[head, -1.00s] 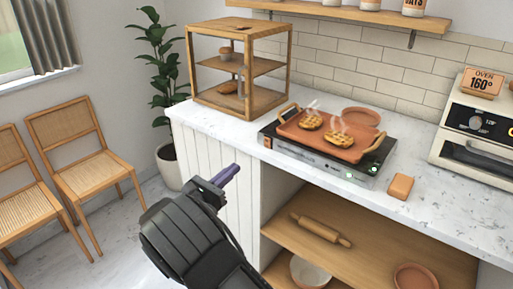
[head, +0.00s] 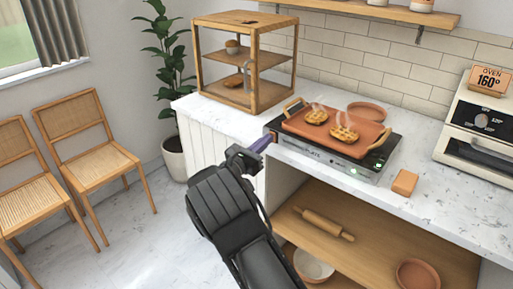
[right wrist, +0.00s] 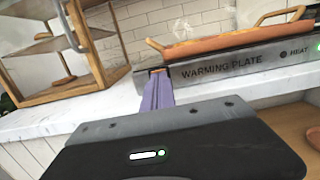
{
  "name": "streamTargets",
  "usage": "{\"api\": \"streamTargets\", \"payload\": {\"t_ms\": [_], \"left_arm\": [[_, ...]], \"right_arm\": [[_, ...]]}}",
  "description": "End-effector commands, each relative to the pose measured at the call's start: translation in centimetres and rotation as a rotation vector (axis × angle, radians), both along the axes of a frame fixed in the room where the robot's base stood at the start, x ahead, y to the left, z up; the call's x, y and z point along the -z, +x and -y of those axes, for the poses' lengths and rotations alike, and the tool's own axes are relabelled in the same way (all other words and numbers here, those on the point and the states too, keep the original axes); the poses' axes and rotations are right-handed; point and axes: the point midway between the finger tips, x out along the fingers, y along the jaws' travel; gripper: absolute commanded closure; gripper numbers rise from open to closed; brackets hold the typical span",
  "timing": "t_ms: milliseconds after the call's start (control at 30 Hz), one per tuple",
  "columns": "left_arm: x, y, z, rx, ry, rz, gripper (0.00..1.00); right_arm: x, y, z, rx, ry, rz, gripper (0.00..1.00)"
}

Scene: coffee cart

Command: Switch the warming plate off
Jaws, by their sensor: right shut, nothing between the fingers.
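The warming plate (head: 310,153) is a low dark and steel unit on the counter; its front panel reads WARMING PLATE in the right wrist view (right wrist: 225,68). Green lights glow near the panel's right end. An orange tray (head: 355,151) with two steaming waffles (head: 344,133) sits on top. My right gripper (head: 263,143) is shut and empty, its purple fingertips at the left end of the front panel. In the right wrist view the fingertips (right wrist: 157,76) overlap a dark part with a small orange spot; contact cannot be told. My left gripper is not in view.
An orange block (head: 404,182) lies on the counter (head: 447,203) at the right, before the oven (head: 478,136). An open shelf below holds a rolling pin (head: 324,224) and bowls.

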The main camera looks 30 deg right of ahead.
Motion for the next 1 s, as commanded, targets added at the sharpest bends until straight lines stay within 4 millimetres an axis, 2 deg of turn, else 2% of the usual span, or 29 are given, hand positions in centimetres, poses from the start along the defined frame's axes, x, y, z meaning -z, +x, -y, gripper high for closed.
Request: {"api": "streamTargets", "payload": {"t_ms": [100, 467, 567, 767, 833, 1000], "left_arm": [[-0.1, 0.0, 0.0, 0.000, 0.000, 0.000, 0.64], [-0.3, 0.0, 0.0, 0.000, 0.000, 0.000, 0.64], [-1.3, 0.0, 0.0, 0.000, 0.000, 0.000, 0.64], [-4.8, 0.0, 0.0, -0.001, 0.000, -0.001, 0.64], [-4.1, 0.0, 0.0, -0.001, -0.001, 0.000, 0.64], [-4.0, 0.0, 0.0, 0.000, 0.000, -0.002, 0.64]], "right_arm": [[-0.1, 0.1, 0.5, 0.000, -0.001, 0.000, 1.00], [-0.2, 0.2, 0.6, 0.000, 0.004, -0.001, 1.00], [-0.7, 0.3, 0.9, 0.001, 0.034, -0.010, 1.00], [-1.8, 0.4, 1.7, 0.003, 0.172, -0.049, 1.00], [-0.8, 0.4, 1.8, 0.002, 0.185, -0.057, 1.00], [-0.9, 0.3, 1.9, 0.005, 0.180, -0.054, 1.00]]}}
